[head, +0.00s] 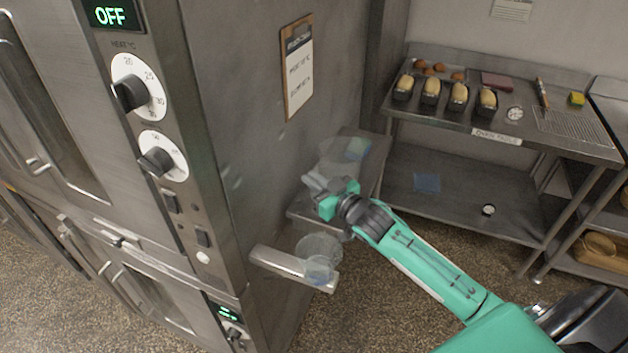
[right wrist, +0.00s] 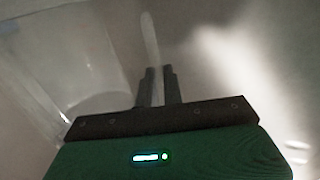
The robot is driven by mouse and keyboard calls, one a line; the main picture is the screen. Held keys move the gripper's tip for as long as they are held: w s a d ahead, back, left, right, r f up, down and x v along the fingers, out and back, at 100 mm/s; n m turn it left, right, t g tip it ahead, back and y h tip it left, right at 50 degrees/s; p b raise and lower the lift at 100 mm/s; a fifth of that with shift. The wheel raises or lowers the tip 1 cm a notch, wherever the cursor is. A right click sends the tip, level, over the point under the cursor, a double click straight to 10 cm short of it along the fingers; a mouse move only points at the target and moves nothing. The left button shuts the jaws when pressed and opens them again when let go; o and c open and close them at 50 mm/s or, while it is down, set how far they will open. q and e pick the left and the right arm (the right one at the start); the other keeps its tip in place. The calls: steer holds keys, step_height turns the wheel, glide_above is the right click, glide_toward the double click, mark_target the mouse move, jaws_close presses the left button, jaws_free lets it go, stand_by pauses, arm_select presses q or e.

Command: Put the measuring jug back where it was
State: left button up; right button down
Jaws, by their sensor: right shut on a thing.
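A clear measuring jug (head: 332,152) is at the steel side stand (head: 372,165) beside the oven. My right gripper (head: 314,184) is at the jug's near side. In the right wrist view the see-through jug (right wrist: 75,55) fills the left, and the nearly closed fingers (right wrist: 158,88) are shut on its pale upright handle (right wrist: 150,40). I cannot tell whether the jug's base touches the stand. My left gripper is not in view.
Another clear vessel (head: 318,252) is at a steel ledge (head: 280,264) sticking out by the oven (head: 250,130). At right, a steel table (head: 450,113) bears loaf tins (head: 431,92) and a wire rack (head: 575,123). Its lower shelf (head: 465,200) is mostly bare.

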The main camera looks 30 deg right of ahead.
steer(key=c, duration=1.5)
jaws_free()
steer(key=shift+f, duration=0.1)
steer(key=shift+c, duration=0.2)
steer(key=shift+r, duration=0.2)
steer(key=shift+s+f, duration=0.15)
steer(key=shift+s, duration=0.15)
steer(key=b+v, duration=0.2)
steer(key=v, duration=0.9)
steer(key=shift+s+b, duration=0.2)
steer(key=shift+b, duration=0.1)
steer(key=shift+d, duration=0.15)
